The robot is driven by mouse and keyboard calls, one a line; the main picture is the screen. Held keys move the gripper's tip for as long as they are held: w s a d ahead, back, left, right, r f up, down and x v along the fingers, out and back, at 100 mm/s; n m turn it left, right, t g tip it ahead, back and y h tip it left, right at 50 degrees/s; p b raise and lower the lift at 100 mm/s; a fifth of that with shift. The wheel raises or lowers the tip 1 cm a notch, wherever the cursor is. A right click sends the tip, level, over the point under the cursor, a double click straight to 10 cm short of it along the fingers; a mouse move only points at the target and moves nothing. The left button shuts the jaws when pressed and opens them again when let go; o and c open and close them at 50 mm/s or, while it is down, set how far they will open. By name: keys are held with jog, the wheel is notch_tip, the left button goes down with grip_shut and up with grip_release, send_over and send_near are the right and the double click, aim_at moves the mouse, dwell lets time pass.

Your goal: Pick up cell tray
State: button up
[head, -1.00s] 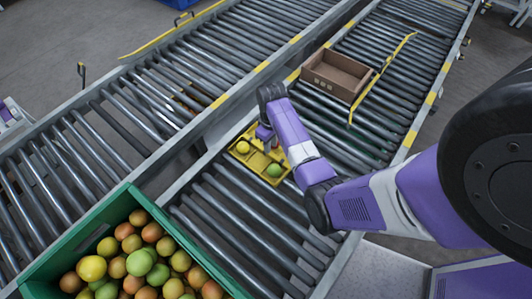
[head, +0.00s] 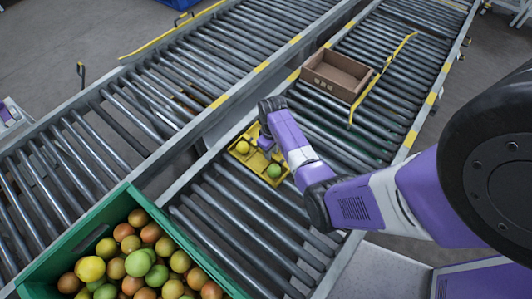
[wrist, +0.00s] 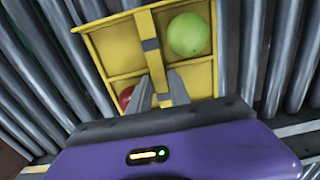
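The yellow cell tray (head: 243,156) lies on the near roller conveyor, with a central bar. In the head view a yellow tomato (head: 242,147) sits in its left part and a green tomato (head: 274,171) in its right part. The wrist view shows the tray (wrist: 120,47) with the green tomato (wrist: 188,34) at upper right and a red tomato (wrist: 125,97) partly hidden at lower left. A dark band (wrist: 150,44) wraps the bar. My gripper (wrist: 160,88) is low over the tray, its fingers apart, one on each side of the bar. Contact is unclear.
A green crate (head: 60,241) full of tomatoes stands at lower left. A brown open box (head: 335,75) sits farther up the conveyor, beside a yellow guide rail (head: 380,77). A second roller conveyor (head: 150,95) runs parallel at left. Rollers below the tray are bare.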

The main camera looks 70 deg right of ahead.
jog(key=shift+c, duration=0.4)
grip_shut()
